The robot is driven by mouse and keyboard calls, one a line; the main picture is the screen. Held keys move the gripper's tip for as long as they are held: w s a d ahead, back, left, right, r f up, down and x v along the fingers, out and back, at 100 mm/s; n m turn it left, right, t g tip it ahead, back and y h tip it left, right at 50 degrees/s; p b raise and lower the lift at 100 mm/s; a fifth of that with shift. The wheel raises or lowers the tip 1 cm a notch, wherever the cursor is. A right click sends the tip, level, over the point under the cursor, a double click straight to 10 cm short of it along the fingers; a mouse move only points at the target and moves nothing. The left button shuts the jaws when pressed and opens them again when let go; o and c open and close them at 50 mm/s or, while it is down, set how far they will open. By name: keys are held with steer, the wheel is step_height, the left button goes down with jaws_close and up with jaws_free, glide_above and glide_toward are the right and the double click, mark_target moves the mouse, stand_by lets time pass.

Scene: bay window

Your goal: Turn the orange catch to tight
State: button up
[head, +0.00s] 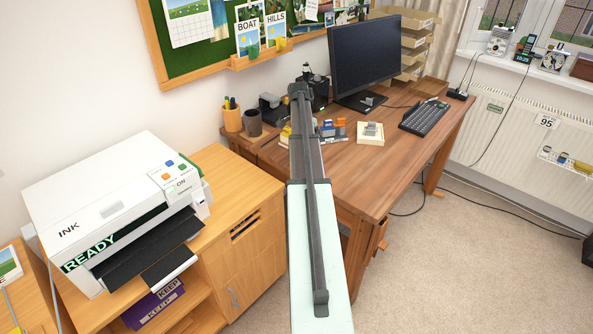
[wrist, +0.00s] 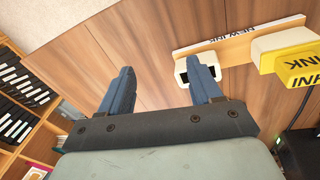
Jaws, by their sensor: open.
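I cannot make out the orange catch for certain in either view. A small orange-red part (head: 340,123) shows beside a blue part (head: 327,129) on the desk in the head view, too small to tell what it is. My gripper (wrist: 161,64) is open and empty in the wrist view, its two blue-grey fingers apart over brown wood. Its right finger partly covers a pale block with a dark opening (wrist: 183,71). In the head view my arm hides my fingers and part of the desk.
The wooden desk (head: 345,180) carries a monitor (head: 363,55), a keyboard (head: 425,116) and a pale square block (head: 370,133). A white printer (head: 115,195) reading READY stands on a cabinet at left. A yellow INK box (wrist: 290,58) sits right of my fingers.

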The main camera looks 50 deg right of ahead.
steer(key=s+a+f+n+y, duration=0.1)
steer(key=a+f, duration=0.4)
steer(key=a, duration=0.5)
steer(key=shift+s+n+y, duration=0.3)
steer(key=shift+s+n, duration=0.3)
steer(key=shift+s, duration=0.55)
steer(key=shift+c, duration=0.3)
steer(key=shift+s+d, duration=0.1)
steer(key=shift+c, duration=0.7)
steer(key=shift+s+d+r, duration=0.25)
steer(key=shift+d+r, duration=0.65)
steer(key=shift+r, duration=0.05)
steer(key=shift+c, duration=1.2)
step_height(320, 180, up, 16)
steer(key=m+h, duration=0.4)
steer(key=m, duration=0.4)
glide_above(339, 122)
steer(key=w+a, duration=0.3)
steer(key=w, duration=0.1)
steer(key=shift+g, duration=0.3)
steer(key=x, duration=1.3)
steer(key=shift+s+d+f, duration=0.1)
steer(key=shift+s+d, duration=0.15)
steer(key=shift+s, duration=0.1)
